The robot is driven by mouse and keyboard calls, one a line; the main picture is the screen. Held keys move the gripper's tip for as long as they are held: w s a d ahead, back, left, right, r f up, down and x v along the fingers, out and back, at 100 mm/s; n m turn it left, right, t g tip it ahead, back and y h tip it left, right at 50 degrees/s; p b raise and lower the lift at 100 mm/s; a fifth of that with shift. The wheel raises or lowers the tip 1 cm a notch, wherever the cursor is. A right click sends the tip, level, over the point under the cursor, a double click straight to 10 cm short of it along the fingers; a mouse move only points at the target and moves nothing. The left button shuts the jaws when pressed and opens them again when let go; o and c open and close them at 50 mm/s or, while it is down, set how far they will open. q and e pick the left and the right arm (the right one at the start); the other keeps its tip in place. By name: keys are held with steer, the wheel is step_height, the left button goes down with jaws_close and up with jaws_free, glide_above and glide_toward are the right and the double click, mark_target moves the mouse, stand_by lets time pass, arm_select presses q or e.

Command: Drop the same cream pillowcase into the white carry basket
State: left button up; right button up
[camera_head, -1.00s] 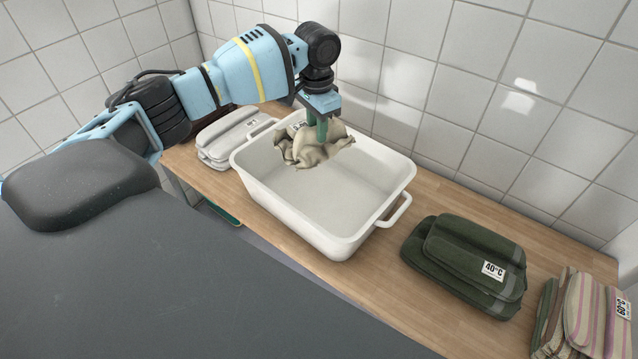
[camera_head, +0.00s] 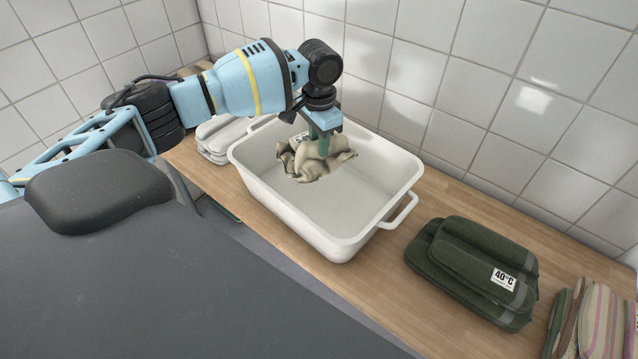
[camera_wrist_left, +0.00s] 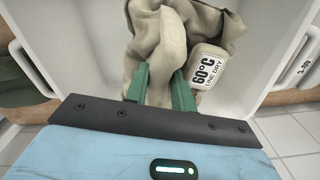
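The cream pillowcase (camera_head: 313,165) hangs crumpled inside the white carry basket (camera_head: 340,243), towards its back left. Its tag reads 60°C, line dry, in the left wrist view, where the pillowcase (camera_wrist_left: 172,42) fills the top middle. My left gripper (camera_head: 319,147) points down into the basket below rim height. Its green fingers (camera_wrist_left: 161,85) have bunched cloth between them and appear shut on it. I cannot tell whether the lower folds touch the basket floor. My right gripper is not in view.
Folded grey-white cloths (camera_head: 216,137) lie left of the basket. A dark green folded stack (camera_head: 472,268) tagged 40°C and a striped stack (camera_head: 597,318) lie to the right on the wooden counter (camera_head: 385,285). A tiled wall stands close behind.

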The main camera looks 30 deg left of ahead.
arm_select(q)
steer(key=o, duration=0.5)
steer(key=shift+r, duration=0.1)
step_height(320, 180, up, 8)
steer(key=shift+f, duration=0.15)
stand_by(0.6)
